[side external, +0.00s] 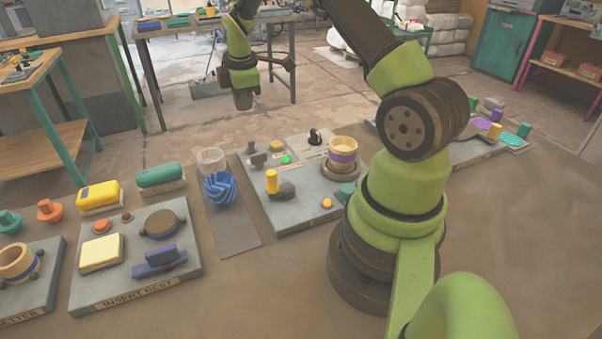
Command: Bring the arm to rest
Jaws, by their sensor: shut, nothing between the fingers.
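My gripper (243,99) hangs from my green arm at the upper middle of the side external view. It points down in the air, behind and above the grey boards, apart from everything on them. It is shut and holds nothing. Its fingertips are small and dark in this view.
Below it lie a blue ribbed cup (220,189), a clear cup (211,160) and a grey board (262,208) with a yellow peg and a banded ring stack (342,153). Another grey board (190,275) is at left. A bench (190,28) stands behind. Brown table is bare in front.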

